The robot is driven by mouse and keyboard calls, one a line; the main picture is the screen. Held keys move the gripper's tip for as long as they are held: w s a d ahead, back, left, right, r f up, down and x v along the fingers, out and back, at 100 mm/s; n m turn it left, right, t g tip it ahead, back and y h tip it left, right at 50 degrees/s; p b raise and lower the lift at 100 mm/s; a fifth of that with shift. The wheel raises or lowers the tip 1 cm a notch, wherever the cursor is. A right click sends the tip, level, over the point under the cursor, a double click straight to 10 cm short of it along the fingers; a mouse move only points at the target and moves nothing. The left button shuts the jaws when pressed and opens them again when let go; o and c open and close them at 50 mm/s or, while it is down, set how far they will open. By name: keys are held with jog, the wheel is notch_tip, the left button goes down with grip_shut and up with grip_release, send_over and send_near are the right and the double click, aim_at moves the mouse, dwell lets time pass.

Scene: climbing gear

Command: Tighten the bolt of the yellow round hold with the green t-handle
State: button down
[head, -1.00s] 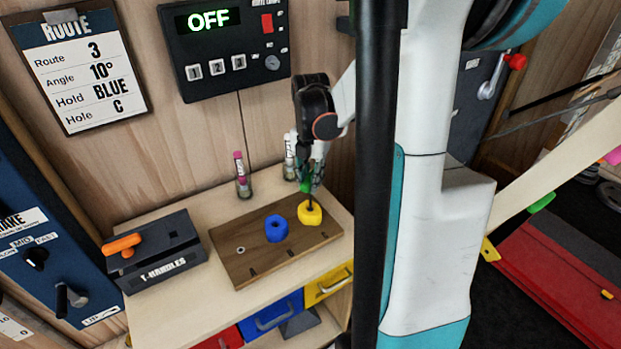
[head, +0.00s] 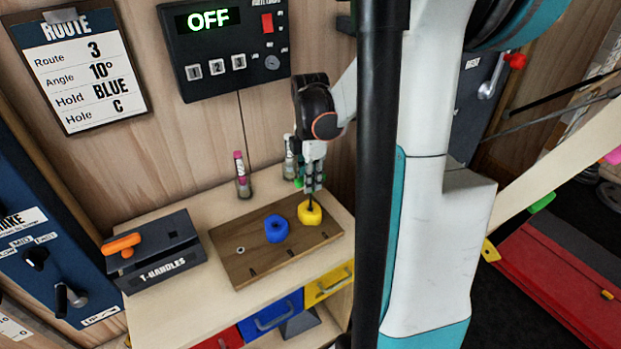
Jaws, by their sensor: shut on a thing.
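The yellow round hold (head: 310,215) sits at the right end of the brown wooden board (head: 262,262) on the bench. My gripper (head: 314,184) is right above it, pointing down, shut on the green t-handle (head: 299,183). Most of the handle is hidden by the fingers. Its dark shaft (head: 310,203) runs down to the middle of the yellow hold. The bolt itself is hidden, and I cannot tell how deep the shaft sits in it.
A blue hold (head: 276,229) sits beside the yellow one. The T-HANDLES block (head: 152,254) with an orange t-handle (head: 122,245) stands at left. Two small bottles (head: 241,176) (head: 289,158) stand behind the board. My black column hides part of the right side.

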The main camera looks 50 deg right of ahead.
jog(key=m, duration=0.3)
jog(key=shift+m, duration=0.4)
jog(key=m, duration=0.4)
jog(key=shift+w+r+p, duration=0.1)
jog(key=shift+r+p, duration=1)
jog(key=shift+r, duration=0.45)
